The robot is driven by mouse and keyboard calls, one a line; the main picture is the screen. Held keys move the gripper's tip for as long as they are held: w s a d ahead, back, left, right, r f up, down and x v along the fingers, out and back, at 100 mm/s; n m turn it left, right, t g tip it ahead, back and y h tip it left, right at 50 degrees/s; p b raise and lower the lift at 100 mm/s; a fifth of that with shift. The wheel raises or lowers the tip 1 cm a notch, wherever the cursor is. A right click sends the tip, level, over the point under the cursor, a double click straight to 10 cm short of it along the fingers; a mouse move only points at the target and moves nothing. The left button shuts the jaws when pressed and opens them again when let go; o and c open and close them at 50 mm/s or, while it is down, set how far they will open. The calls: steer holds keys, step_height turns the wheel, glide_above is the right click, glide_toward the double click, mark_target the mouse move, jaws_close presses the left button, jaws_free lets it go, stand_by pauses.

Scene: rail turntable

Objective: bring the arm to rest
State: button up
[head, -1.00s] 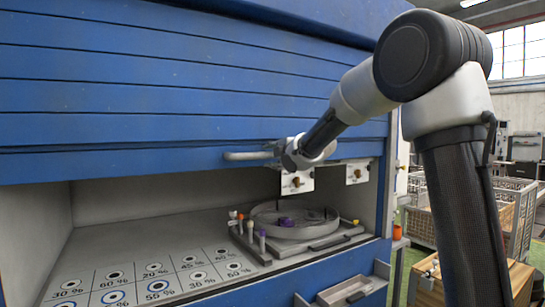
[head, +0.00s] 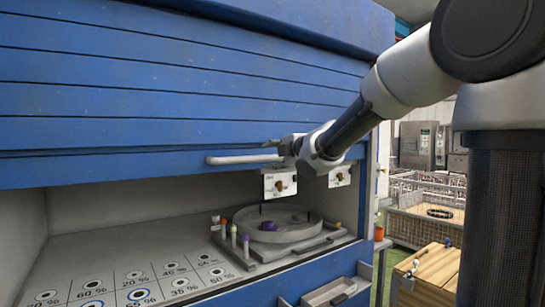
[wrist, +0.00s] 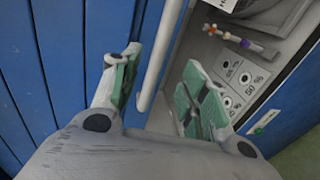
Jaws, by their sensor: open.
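My gripper (head: 283,147) is in front of the blue cabinet's raised front (head: 190,120), at the right end of the pale bar handle (head: 240,159). In the wrist view, my gripper (wrist: 162,88) has its two green-padded fingers spread wide apart. The bar handle (wrist: 163,45) shows in the gap between them, its end near the left finger. I cannot tell whether a finger touches it. Nothing is held. My arm reaches in from the right side of the head view.
Below the front, the open bay holds a round grey turntable (head: 282,224) with a purple piece (head: 270,227) and small coloured vials. Percent-marked plates (head: 135,280) lie at left. An open drawer (head: 335,292) juts out below. A wooden box (head: 435,275) and wire crate (head: 440,225) stand right.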

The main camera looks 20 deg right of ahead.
steer(key=s+d+f+m+g+h, duration=0.3)
steer(key=s+d+f+m, duration=0.15)
steer(key=f+m, duration=0.2)
steer(key=s+d+f+m+g+h, duration=0.2)
steer(key=s+d+f+m, duration=0.25)
steer(key=f, duration=0.25)
steer(key=s+f+m+g, duration=0.2)
steer(key=s+m, duration=0.1)
steer(key=s, duration=0.6)
steer(key=s+d+f+m+g, duration=0.1)
steer(key=s+m, duration=0.3)
steer(key=s, duration=0.6)
steer(key=s+d+f+m+g, duration=0.1)
steer(key=s+f+m+g, duration=0.1)
steer(key=s, duration=0.8)
steer(key=shift+d+f+m+g, duration=0.25)
steer(key=shift+f+m+g, duration=0.2)
steer(key=shift+m, duration=0.35)
